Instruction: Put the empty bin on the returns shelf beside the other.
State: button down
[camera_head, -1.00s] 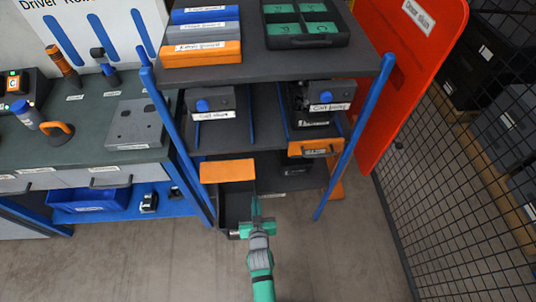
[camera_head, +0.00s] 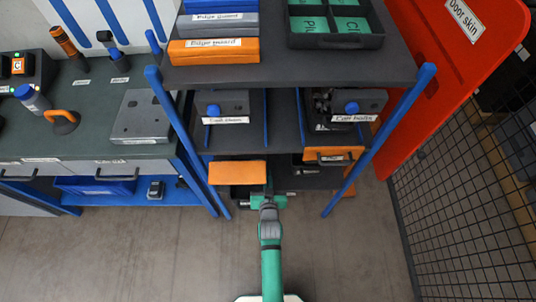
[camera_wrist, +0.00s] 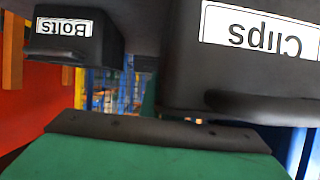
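My gripper (camera_head: 268,192) is low at the front of the shelf unit's lower level, beside an orange panel. In the wrist view, which is upside down, a dark bin labelled Clips (camera_wrist: 235,75) is very close to the camera. A smaller-looking dark bin labelled Bolts (camera_wrist: 78,48) stands farther off, to the left in that picture. A green surface with a dark edge fills the bottom of the wrist view. I cannot see the fingertips clearly, nor whether they touch the Clips bin. The insides of both bins are hidden.
The orange panel (camera_head: 238,172) hides part of the lower level. Blue posts (camera_head: 372,150) frame the shelf unit. A red door skin (camera_head: 465,65) and wire fence (camera_head: 445,215) stand at right. A workbench (camera_head: 70,130) is at left. The floor in front is clear.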

aim_at(266, 155)
jog(key=r+x, duration=0.1)
jog(key=x, duration=1.1)
jog(key=shift+w, duration=0.5)
jog(key=c, duration=2)
grip_release()
jog(key=shift+f, duration=0.15)
jog(key=shift+s, duration=0.1)
